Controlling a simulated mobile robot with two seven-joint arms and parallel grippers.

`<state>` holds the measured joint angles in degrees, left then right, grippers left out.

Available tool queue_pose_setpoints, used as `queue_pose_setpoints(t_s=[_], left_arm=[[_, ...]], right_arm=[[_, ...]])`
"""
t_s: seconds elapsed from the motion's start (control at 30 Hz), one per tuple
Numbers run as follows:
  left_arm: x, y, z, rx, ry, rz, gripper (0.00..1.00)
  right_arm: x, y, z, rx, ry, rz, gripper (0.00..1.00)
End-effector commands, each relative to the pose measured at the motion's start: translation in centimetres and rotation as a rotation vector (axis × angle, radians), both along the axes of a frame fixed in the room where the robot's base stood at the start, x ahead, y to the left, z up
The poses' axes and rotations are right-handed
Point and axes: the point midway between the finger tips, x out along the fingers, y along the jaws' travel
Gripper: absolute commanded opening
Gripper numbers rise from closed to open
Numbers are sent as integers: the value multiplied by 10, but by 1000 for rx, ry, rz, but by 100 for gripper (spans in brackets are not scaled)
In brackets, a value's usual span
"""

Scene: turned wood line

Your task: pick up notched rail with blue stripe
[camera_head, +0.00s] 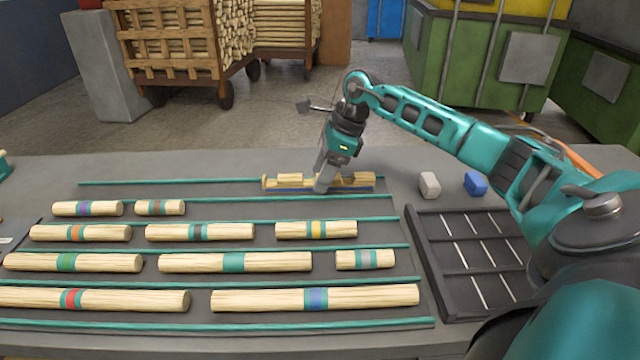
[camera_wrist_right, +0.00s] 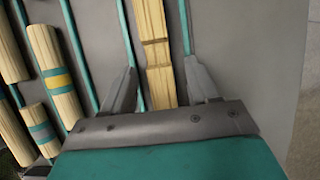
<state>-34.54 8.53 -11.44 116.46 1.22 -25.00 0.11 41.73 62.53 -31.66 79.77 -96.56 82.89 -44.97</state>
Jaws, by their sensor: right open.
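The notched rail (camera_head: 290,180) is pale wood with raised blocks along its top and a blue stripe along its lower front edge. It lies on the far row of the rack in the head view, at the right end. My right gripper (camera_head: 322,189) comes down over its middle and hides part of it. In the right wrist view the rail (camera_wrist_right: 155,45) runs up between the two fingers of my open right gripper (camera_wrist_right: 161,75), with a finger on either side. Gaps show beside the rail. The blue stripe is hidden in that view. My left gripper is not in view.
Several round wooden pieces with coloured bands, such as a blue-banded one (camera_head: 370,297), lie in rows between teal strips (camera_head: 240,248). A dark divided tray (camera_head: 450,265) stands at the right. A grey block (camera_head: 429,185) and a blue block (camera_head: 475,183) sit behind it.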

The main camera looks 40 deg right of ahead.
Motion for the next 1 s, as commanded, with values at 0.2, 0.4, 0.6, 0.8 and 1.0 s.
queue_pose_setpoints(t_s=[0.2,0.4,0.6,0.8,1.0], left_arm=[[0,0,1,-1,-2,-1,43],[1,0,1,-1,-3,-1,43],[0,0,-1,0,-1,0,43],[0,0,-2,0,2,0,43],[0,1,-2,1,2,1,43]], right_arm=[[0,0,1,0,0,0,48],[0,0,1,0,0,0,29],[0,0,1,0,0,0,10],[0,0,1,0,-1,0,0],[0,0,2,0,-1,0,0]])
